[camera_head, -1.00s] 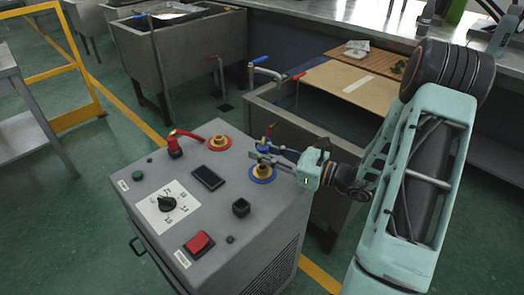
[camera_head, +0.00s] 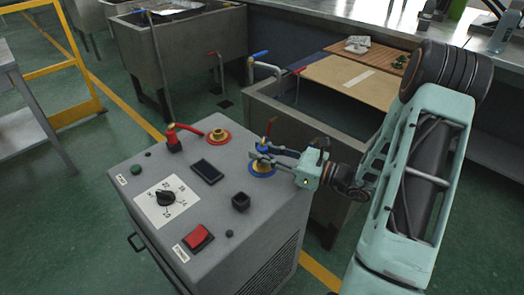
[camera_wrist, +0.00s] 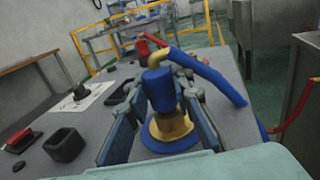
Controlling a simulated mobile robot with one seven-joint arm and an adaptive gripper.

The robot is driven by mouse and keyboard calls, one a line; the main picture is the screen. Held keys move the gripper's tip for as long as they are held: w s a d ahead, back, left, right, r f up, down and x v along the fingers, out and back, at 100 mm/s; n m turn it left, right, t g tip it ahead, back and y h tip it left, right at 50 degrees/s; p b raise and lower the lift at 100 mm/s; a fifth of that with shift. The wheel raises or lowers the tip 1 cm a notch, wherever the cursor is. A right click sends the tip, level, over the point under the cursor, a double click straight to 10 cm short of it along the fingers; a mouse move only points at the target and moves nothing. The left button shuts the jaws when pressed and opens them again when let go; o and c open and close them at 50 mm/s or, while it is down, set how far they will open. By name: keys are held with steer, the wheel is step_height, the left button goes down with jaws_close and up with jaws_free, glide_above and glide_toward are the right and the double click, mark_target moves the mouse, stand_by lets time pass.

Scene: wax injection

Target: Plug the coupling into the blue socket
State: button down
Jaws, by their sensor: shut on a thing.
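The coupling (camera_wrist: 161,90) is a blue cylinder with a brass elbow on top and a blue hose (camera_wrist: 212,76) running to the right. My gripper (camera_wrist: 162,112) is shut on it, one finger on each side. The blue socket (camera_wrist: 152,143) is a blue ring with a brass fitting in its middle, on the grey machine's top. The coupling stands directly over the brass fitting, slightly tilted in the wrist view; I cannot tell whether it is seated. In the head view, my gripper (camera_head: 272,157) reaches in from the right over the blue socket (camera_head: 262,174), and the fingers partly hide the coupling.
The grey machine (camera_head: 150,235) also carries a red-ringed socket (camera_head: 217,136), a red-hose coupling (camera_head: 176,142), a dial (camera_head: 166,198), a red button (camera_head: 198,238) and a black square cup (camera_head: 241,202) near the blue socket. A tank (camera_head: 300,120) stands close behind my gripper.

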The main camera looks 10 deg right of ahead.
steer(key=shift+f, duration=0.35)
steer(key=c, duration=1.6)
jaws_free()
steer(key=v, duration=1.2)
